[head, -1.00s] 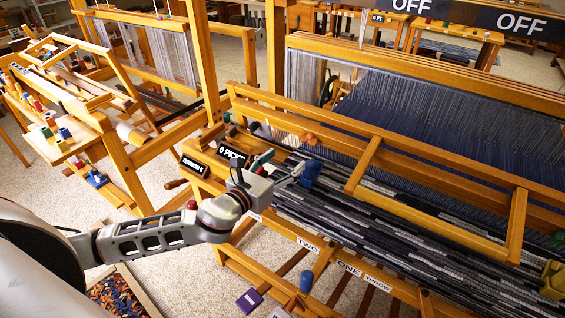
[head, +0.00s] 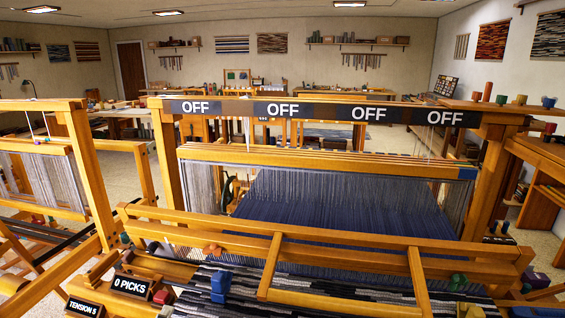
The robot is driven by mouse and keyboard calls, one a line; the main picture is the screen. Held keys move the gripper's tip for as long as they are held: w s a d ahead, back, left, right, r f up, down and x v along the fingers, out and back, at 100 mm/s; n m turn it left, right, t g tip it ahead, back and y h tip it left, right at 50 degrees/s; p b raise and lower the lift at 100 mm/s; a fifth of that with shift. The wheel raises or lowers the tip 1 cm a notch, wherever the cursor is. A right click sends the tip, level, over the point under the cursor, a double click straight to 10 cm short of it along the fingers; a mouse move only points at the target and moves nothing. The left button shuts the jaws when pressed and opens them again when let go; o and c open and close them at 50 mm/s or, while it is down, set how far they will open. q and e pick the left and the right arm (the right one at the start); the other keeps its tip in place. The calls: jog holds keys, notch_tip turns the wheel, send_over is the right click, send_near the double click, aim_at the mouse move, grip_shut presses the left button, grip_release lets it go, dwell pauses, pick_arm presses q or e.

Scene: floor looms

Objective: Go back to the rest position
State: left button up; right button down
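A large wooden floor loom (head: 300,248) fills the middle of the head view, with dark blue warp threads (head: 340,205) and striped grey, black and white cloth (head: 190,290) at its front. A black bar across its top carries several OFF labels (head: 282,109). A "0 PICKS" sign (head: 130,286) and a "TENSION 5" sign (head: 85,307) sit at the lower left. A blue piece (head: 220,286) rests on the cloth. Neither of my grippers is in view.
A second loom (head: 60,185) stands at the left. Wooden shelves (head: 545,175) stand at the right. Worktables (head: 325,135) and a brown door (head: 132,70) are at the back. Carpeted floor shows between the looms.

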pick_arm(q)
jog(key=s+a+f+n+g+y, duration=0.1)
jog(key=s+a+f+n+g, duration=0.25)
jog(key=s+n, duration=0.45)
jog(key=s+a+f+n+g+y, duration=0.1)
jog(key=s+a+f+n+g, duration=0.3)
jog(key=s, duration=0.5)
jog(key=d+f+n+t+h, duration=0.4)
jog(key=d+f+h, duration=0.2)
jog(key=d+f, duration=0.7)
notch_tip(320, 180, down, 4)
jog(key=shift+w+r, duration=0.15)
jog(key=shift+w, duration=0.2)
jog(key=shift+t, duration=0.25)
